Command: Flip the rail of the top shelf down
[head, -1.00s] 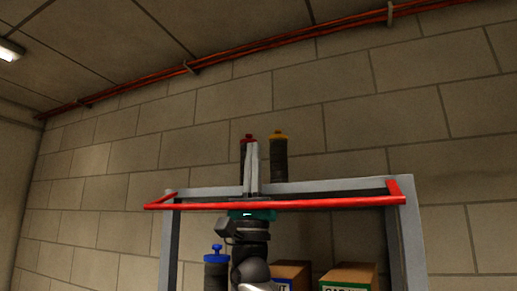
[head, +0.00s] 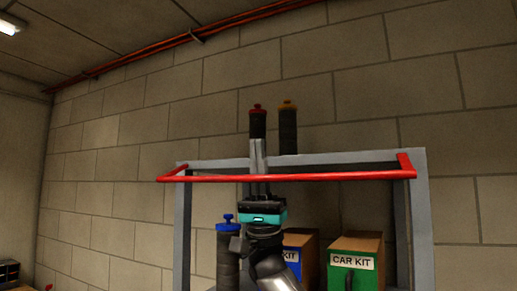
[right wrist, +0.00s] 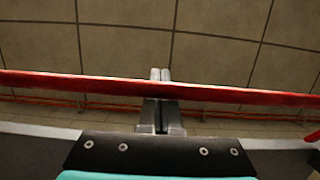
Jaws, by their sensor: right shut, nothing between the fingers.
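The red rail (head: 330,176) of the top shelf is raised and runs across the top front of the grey shelf frame (head: 420,220). It also crosses the right wrist view (right wrist: 240,95). My right gripper (head: 257,142) points upward at the rail, left of its middle, with its fingers shut and empty. The rail passes in front of the fingers in both views, and the fingertips (right wrist: 160,73) show beyond it. I cannot tell whether they touch the rail. My left gripper is not in view.
A red-capped bottle (head: 258,122) and a yellow-capped bottle (head: 288,130) stand on top. Below are a blue-capped bottle (head: 228,250), a blue box (head: 293,258) and a green CAR KIT box (head: 352,268).

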